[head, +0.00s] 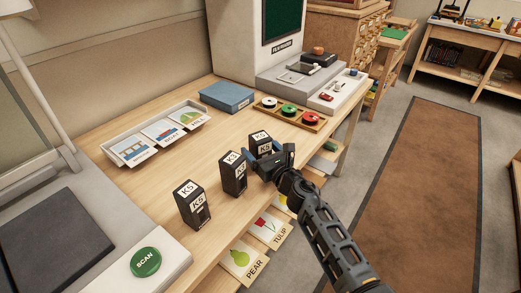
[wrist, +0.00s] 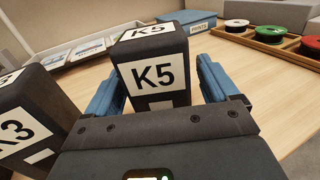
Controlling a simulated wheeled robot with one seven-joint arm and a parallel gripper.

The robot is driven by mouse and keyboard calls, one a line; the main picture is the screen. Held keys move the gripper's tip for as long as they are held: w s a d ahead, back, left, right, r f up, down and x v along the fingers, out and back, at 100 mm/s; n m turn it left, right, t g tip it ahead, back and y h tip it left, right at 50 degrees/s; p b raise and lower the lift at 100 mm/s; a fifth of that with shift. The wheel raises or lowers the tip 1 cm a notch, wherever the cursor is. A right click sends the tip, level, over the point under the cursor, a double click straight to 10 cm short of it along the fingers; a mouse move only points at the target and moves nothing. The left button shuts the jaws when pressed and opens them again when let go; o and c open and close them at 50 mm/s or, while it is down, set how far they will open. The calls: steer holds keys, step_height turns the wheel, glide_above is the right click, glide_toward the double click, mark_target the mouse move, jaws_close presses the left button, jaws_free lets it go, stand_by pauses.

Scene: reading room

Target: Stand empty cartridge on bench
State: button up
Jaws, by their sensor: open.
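Three black cartridges with white labels stand upright in a row on the wooden bench (head: 150,222). The right cartridge (head: 260,140), labelled K5 in the wrist view (wrist: 152,74), stands between the open fingers of my gripper (head: 268,160), one blue finger on each side. I cannot tell whether the fingers touch it. The middle cartridge (head: 233,178) seems to be the one reading K3 in the wrist view (wrist: 35,118), left of my gripper. The left cartridge (head: 192,206) reads as K5 in the head view. None of them visibly shows whether it is empty.
A tray of picture cards (head: 127,152), a blue box (head: 227,97) and a wooden spool tray (head: 290,117) lie behind the cartridges. A green SCAN button (head: 146,262) is at front left. Picture cards (head: 240,265) show below the bench's front edge.

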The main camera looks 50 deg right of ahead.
steer(key=shift+r+p, duration=0.25)
steer(key=shift+p, duration=0.05)
steer(key=s+a+m+y+b, duration=0.1)
steer(key=s+a+m+y, duration=0.1)
steer(key=s+a+m, duration=0.65)
steer(key=s+a+m+y+b, duration=0.1)
steer(key=s+a+m, duration=0.3)
steer(key=s+a, duration=0.9)
steer(key=s+a+r+m+g+y, duration=0.1)
steer(key=s+a+r+m, duration=0.1)
steer(key=s+r+m, duration=0.3)
steer(key=s+a+r+m+g+y, duration=0.1)
steer(key=s+r+m, duration=0.4)
steer(key=s+m, duration=0.7)
steer(key=shift+s+a+m+y, duration=0.4)
steer(key=shift+a+m+y, duration=0.3)
steer(key=shift+a+m, duration=0.5)
